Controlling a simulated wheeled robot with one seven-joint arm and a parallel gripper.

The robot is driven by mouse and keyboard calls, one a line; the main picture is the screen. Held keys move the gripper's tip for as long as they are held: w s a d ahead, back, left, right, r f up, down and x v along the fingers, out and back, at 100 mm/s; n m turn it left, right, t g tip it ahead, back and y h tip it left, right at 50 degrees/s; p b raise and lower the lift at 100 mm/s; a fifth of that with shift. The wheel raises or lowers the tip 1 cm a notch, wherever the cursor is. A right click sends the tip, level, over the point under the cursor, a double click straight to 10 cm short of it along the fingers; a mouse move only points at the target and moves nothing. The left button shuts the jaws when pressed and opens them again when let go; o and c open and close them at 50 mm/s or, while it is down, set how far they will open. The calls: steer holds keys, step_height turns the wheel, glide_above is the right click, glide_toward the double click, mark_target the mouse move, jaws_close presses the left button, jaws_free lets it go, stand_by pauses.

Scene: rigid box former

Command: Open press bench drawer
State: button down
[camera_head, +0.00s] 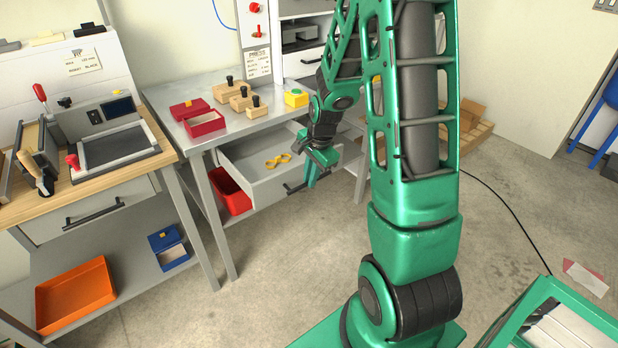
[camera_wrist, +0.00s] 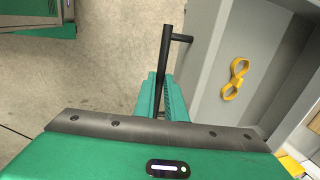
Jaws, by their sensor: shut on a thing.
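The press bench drawer (camera_head: 262,189) is grey and stands pulled out from under the metal press bench (camera_head: 228,98). A yellow looped item (camera_head: 278,161) lies inside it; the item also shows in the wrist view (camera_wrist: 235,79). My gripper (camera_head: 310,181) is at the drawer's front, at the right part of its dark handle (camera_head: 292,188). In the wrist view the green fingers of my gripper (camera_wrist: 161,98) are shut on the black handle bar (camera_wrist: 166,50), beside the drawer's front panel (camera_wrist: 202,55). The fingers hide part of the bar.
A wooden bench (camera_head: 85,175) is at left. The floor (camera_head: 265,265) before the drawer is clear.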

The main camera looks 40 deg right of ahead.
steer(key=shift+d, duration=0.15)
steer(key=c, duration=2.1)
jaws_free()
steer(key=v, duration=1)
steer(key=shift+r, duration=0.45)
steer(key=s+a+r+n+g, duration=0.1)
steer(key=s+n, duration=0.4)
steer(key=s, duration=0.8)
steer(key=s+a+r+n+g, duration=0.1)
steer(key=s+a+r+n, duration=0.2)
steer(key=s, duration=1)
steer(key=r+n, duration=0.2)
steer(key=n, duration=0.1)
steer(key=shift+g, duration=0.3)
